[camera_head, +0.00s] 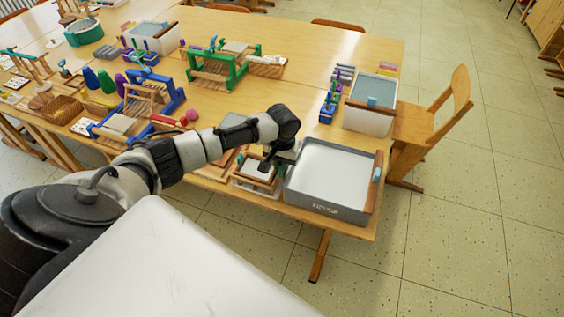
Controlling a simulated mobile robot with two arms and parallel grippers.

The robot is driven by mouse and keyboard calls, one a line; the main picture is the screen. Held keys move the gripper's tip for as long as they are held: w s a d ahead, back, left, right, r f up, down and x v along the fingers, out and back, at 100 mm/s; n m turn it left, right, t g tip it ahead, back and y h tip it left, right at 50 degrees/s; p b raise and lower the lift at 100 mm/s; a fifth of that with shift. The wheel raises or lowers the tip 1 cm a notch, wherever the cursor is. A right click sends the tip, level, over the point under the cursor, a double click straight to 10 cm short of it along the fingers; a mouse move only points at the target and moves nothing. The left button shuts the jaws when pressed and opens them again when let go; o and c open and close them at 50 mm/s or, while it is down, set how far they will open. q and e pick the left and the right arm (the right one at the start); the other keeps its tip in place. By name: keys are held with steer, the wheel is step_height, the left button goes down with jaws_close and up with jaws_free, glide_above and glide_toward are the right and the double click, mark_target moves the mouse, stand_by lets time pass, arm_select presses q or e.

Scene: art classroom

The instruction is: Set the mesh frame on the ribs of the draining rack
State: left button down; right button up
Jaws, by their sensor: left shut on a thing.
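My left gripper (267,167) reaches over the front edge of the table, pointing down, just left of the large grey tray. It is shut on the mesh frame (243,175), a small wooden frame whose outline is partly hidden by the gripper and wrist. The frame is over or on a pale, low tray-like holder (262,190), which seems to be the draining rack. Its ribs are hard to make out, and I cannot tell whether the frame touches them. My right gripper is not in view.
The large grey tray (318,209) with white contents stands close on the right. A white bin (367,122) stands behind it, beside a wooden chair (433,120). A flat brown board (217,170) lies to the left. Green (232,75) and blue (176,103) looms stand farther back.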

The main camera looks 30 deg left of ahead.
arm_select(q)
steer(key=shift+p, duration=0.45)
stand_by(0.4)
steer(key=shift+f, duration=0.45)
stand_by(0.6)
stand_by(0.4)
steer(key=c, duration=1.1)
jaws_free()
steer(key=shift+o, duration=0.2)
steer(key=shift+r, duration=0.4)
steer(key=r, duration=1)
steer(key=shift+s+a, duration=0.1)
steer(key=shift+a, duration=0.1)
